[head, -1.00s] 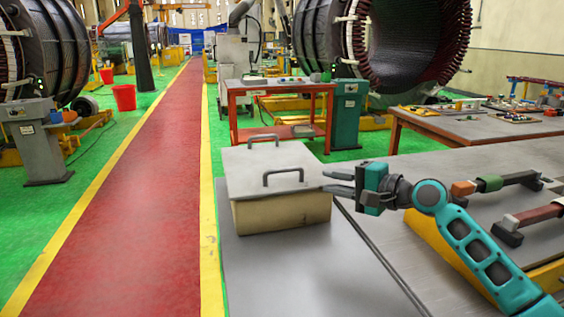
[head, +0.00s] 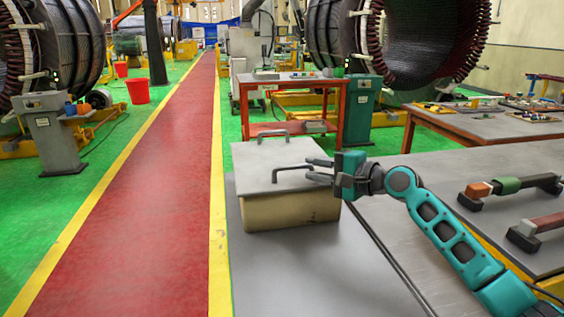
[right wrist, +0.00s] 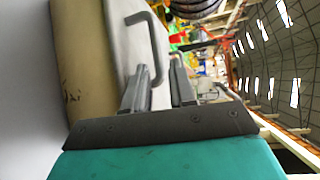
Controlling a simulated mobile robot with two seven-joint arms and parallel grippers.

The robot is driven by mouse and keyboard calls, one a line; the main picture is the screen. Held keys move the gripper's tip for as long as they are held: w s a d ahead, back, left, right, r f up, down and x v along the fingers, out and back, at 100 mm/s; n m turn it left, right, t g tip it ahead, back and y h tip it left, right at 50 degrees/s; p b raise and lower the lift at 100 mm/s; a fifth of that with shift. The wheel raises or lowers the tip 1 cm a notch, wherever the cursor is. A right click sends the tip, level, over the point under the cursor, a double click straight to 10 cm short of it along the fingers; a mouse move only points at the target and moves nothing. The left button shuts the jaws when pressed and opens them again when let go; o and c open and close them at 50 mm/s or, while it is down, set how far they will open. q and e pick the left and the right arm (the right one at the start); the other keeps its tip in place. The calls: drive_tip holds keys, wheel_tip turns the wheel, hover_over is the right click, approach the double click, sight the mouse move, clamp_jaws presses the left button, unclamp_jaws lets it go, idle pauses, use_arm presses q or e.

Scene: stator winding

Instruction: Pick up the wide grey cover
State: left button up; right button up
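The wide grey cover (head: 262,158) lies flat on top of a beige box (head: 290,212) on the grey table. It has two dark handles, a near one (head: 304,170) and a far one (head: 272,134). My right gripper (head: 308,168) is at the right edge of the cover, its fingers apart and level with the near handle's right end. My left gripper is not in view.
The grey tabletop (head: 290,275) in front of the box is bare. To the right, a bench carries tools with green and orange grips (head: 508,186). A red-framed table (head: 290,80) stands behind the box. A red walkway (head: 145,200) runs along the left.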

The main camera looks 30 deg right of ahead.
sight(302, 166)
drive_tip(key=x, duration=0.5)
drive_tip(key=shift+s+a+f, duration=0.1)
drive_tip(key=shift+a, duration=0.05)
drive_tip(key=shift+c, duration=0.2)
clamp_jaws()
idle(0.9)
drive_tip(key=shift+r, duration=0.2)
